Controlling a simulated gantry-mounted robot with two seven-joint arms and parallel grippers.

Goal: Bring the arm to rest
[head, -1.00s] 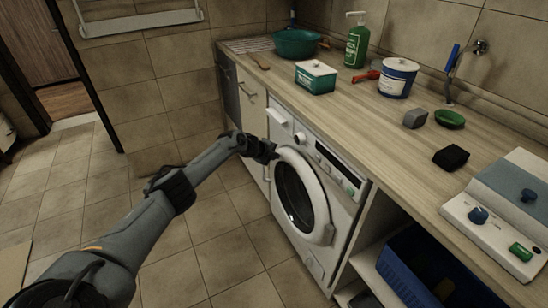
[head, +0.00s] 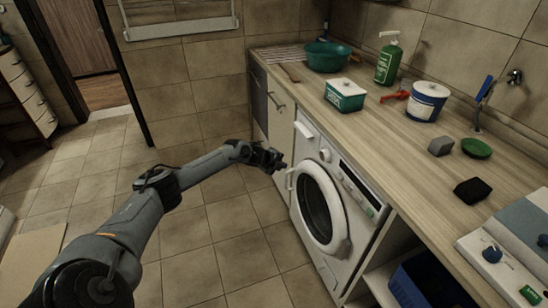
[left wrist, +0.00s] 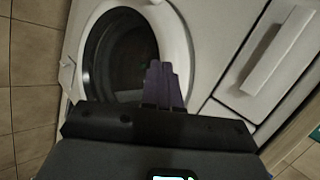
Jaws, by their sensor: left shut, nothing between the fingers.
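My left arm reaches in from the left in the head view. Its gripper (head: 280,161) is in front of the washing machine (head: 370,222), near the upper left of the round door (head: 337,238). In the left wrist view the gripper's fingers (left wrist: 160,82) are together with nothing between them. They point at the washer front, over the edge of the door's white ring (left wrist: 178,35). A gap or contact with the washer cannot be told. The door appears closed. My right gripper is not in view.
The wooden counter (head: 400,150) above holds a teal basin (head: 326,56), a green-white box (head: 345,95), a green pump bottle (head: 388,60), a white-blue tub (head: 427,102) and sponges (head: 470,190). A blue crate (head: 425,282) sits below right. The tiled floor (head: 215,255) is clear.

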